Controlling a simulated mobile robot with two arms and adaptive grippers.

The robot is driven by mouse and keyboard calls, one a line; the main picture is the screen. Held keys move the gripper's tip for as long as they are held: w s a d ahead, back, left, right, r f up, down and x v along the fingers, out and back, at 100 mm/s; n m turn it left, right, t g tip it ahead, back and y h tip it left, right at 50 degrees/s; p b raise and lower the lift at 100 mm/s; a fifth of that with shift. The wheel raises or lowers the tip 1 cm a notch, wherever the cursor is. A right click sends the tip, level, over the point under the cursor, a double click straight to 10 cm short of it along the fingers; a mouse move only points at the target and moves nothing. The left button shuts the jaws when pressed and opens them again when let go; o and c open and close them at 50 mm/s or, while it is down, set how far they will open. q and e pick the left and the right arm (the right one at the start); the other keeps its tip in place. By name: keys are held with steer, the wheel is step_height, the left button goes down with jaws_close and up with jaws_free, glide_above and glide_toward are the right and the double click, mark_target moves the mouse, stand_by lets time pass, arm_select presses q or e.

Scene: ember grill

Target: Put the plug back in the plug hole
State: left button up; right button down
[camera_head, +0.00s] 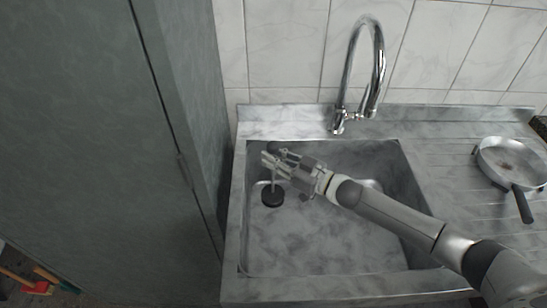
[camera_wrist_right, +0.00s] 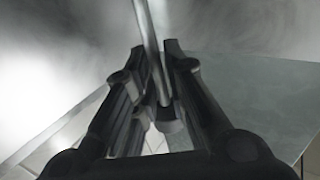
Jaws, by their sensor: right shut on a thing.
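The black round plug (camera_head: 272,197) hangs or stands in the left part of the sink basin, below my right gripper (camera_head: 276,161). A thin upright stem rises from the plug to the gripper's fingers. My right gripper is shut on this stem. In the right wrist view the pale stem (camera_wrist_right: 150,45) runs down between the two fingers (camera_wrist_right: 160,80). I cannot tell whether the plug touches the basin floor. The plug hole is not clearly visible. My left gripper is not in view.
The steel sink (camera_head: 320,240) has raised walls around the basin. A chrome tap (camera_head: 377,70) stands behind it. A pan (camera_head: 505,160) sits on the drainboard at right. A tall grey cabinet (camera_head: 90,130) stands close on the left. The basin's front part is clear.

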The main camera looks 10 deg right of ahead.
steer(key=shift+f, duration=0.3)
steer(key=c, duration=1.3)
jaws_free()
steer(key=p+v, duration=0.1)
steer(key=v, duration=0.3)
steer(key=p+v, duration=0.1)
steer(key=v, duration=0.3)
steer(key=p+v, duration=0.2)
steer(key=v, duration=0.2)
steer(key=shift+r, duration=0.35)
